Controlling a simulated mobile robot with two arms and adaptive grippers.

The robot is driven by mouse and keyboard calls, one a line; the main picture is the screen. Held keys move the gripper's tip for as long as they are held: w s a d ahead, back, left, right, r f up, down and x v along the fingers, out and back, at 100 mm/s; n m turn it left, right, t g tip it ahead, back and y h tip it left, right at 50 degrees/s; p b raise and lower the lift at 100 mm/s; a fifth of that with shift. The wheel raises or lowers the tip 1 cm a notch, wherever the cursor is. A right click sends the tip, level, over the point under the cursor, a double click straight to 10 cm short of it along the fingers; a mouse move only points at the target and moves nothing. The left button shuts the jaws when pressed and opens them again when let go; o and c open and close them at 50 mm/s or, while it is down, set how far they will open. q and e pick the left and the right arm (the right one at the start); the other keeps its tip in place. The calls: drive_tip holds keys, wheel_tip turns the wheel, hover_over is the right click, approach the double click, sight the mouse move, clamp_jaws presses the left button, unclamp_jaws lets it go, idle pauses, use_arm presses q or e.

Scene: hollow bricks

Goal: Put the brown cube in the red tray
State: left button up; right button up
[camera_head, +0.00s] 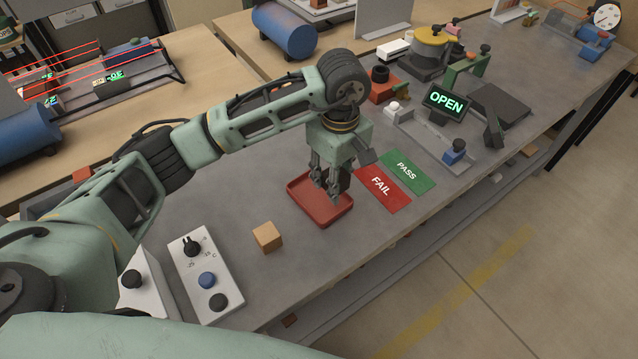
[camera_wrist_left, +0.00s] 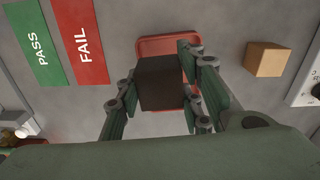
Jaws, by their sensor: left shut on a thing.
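The brown cube, very dark in colour, is between the fingers of my left gripper (camera_head: 331,186); it shows best in the left wrist view (camera_wrist_left: 160,84) and is partly hidden by the fingers in the head view. My left gripper is shut on it and points down over the red tray (camera_head: 304,207). The red tray also shows behind the cube in the left wrist view (camera_wrist_left: 170,44). I cannot tell whether the cube touches the tray floor. My right gripper is not in view.
A light tan cube (camera_head: 267,237) stands on the grey bench, left of and nearer than the tray. A red FAIL mat (camera_head: 383,189) and a green PASS mat (camera_head: 408,171) lie right of the tray. A white control box (camera_head: 207,275) with knobs is at the near left.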

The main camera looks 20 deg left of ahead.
sight(319, 198)
use_arm(q)
drive_tip(key=a, duration=0.1)
drive_tip(key=a+f, duration=0.1)
drive_tip(key=a, duration=0.1)
drive_tip(key=shift+w+f+p, duration=0.25)
drive_tip(key=shift+f+p, duration=0.1)
drive_tip(key=shift+a+f, duration=0.4)
drive_tip(key=shift+f, duration=0.05)
wheel_tip(319, 198, down, 4)
drive_tip(key=shift+w+r+p, duration=0.1)
drive_tip(key=shift+r+p, duration=0.05)
drive_tip(key=shift+p, duration=0.75)
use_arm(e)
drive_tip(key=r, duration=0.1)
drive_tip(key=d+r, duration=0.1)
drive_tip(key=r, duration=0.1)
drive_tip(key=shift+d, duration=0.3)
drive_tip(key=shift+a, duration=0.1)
use_arm(q)
drive_tip(key=shift+f, duration=0.25)
drive_tip(key=o, duration=1)
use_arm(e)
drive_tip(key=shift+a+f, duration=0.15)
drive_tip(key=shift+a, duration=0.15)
use_arm(q)
drive_tip(key=shift+r, duration=0.1)
